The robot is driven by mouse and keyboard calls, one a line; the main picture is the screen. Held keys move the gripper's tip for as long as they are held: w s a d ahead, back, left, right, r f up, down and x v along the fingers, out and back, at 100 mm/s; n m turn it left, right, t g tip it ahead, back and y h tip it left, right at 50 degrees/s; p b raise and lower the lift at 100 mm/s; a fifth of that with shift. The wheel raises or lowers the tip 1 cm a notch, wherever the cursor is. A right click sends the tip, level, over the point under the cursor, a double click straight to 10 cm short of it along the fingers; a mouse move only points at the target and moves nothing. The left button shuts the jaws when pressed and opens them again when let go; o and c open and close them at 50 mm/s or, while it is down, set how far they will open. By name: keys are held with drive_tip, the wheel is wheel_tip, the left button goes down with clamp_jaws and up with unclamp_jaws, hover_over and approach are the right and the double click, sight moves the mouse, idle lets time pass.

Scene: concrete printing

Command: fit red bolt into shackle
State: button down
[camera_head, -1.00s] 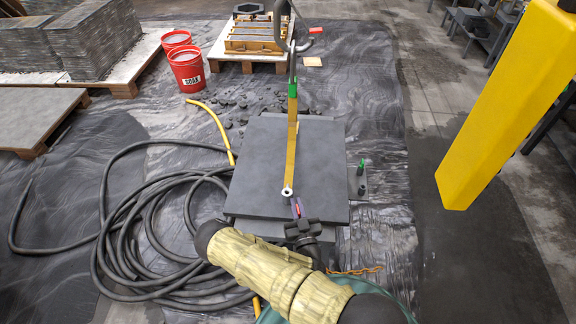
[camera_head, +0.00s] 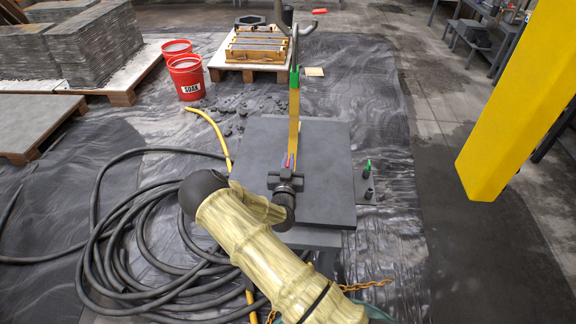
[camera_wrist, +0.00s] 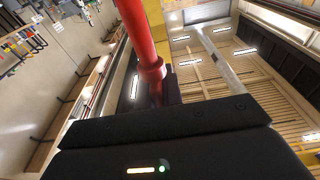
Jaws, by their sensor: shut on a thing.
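In the head view my gripper (camera_head: 288,174) is shut on the red bolt (camera_head: 290,160), of which only a small reddish part shows above the jaws. In the wrist view the red bolt (camera_wrist: 140,38) is a long rod with a collar, rising from the dark jaw (camera_wrist: 165,127). My gripper is over the grey slab, at the lower end of the yellow strap (camera_head: 294,118) that hangs from the hook. The pale ring at the strap's lower end is hidden now. I cannot tell whether the bolt touches or enters the shackle.
The grey slab (camera_head: 325,160) lies below. A small plate (camera_head: 366,187) with a green-topped post (camera_head: 368,166) is at its right. A black hose (camera_head: 110,235) is coiled at the left. The metal hook (camera_head: 296,38) is above the strap. A yellow column (camera_head: 520,95) stands at the right.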

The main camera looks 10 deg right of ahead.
drive_tip(key=shift+s, duration=0.15)
drive_tip(key=shift+f+b, duration=1.75)
drive_tip(key=shift+f, duration=0.15)
drive_tip(key=shift+f+b, duration=2.25)
drive_tip(key=shift+f, duration=0.3)
drive_tip(key=shift+r, duration=0.2)
drive_tip(key=shift+r+p, duration=1.6)
drive_tip(key=shift+r, duration=0.65)
drive_tip(key=shift+f+b, duration=1.45)
drive_tip(key=shift+f, duration=0.15)
